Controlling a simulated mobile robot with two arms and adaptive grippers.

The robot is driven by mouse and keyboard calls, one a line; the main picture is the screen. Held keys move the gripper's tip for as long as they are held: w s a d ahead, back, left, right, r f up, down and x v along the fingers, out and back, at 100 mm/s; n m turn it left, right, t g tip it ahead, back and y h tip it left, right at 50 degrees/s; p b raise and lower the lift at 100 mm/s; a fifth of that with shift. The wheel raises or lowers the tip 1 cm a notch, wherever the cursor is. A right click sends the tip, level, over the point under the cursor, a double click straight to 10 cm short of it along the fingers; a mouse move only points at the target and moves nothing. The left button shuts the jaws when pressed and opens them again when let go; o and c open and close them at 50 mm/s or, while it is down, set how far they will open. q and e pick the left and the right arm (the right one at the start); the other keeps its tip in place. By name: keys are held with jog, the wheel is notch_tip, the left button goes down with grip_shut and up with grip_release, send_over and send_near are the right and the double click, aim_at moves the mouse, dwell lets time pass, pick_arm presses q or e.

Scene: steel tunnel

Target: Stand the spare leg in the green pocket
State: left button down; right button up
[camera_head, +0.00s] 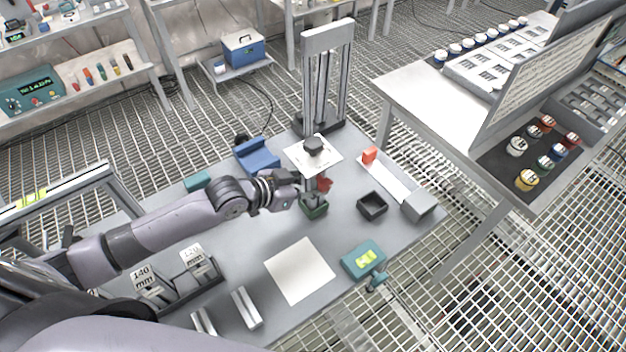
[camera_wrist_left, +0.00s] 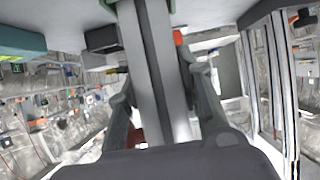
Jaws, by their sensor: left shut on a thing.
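My left gripper (camera_head: 312,188) reaches in from the left over the middle of the table (camera_head: 345,235). In the left wrist view it (camera_wrist_left: 165,100) is shut on the spare leg, a long light-grey bar (camera_wrist_left: 155,65). The leg looks upright. The green pocket (camera_head: 315,211) is directly below the gripper in the head view. A dark green edge also shows by the leg's end in the left wrist view (camera_wrist_left: 109,3). The gripper hides much of the leg in the head view, so I cannot tell whether its lower end is inside the pocket. My right gripper is not in view.
A red pocket (camera_head: 325,184) is just behind the green one and a dark grey pocket (camera_head: 372,206) stands to the right. A level (camera_head: 363,261), a white sheet (camera_head: 300,271), two grey bars (camera_head: 247,307) and labelled gauges (camera_head: 150,284) lie nearer. A tall frame (camera_head: 325,80) stands behind.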

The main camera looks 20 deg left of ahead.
pick_arm(q)
jog(key=shift+f, duration=0.4)
dwell(0.5)
jog(key=c, duration=1.1)
grip_release()
jog(key=shift+f, duration=0.1)
jog(key=shift+o, duration=0.2)
jog(key=shift+s+f, duration=0.1)
jog(key=shift+a, duration=0.1)
jog(key=v, duration=1.2)
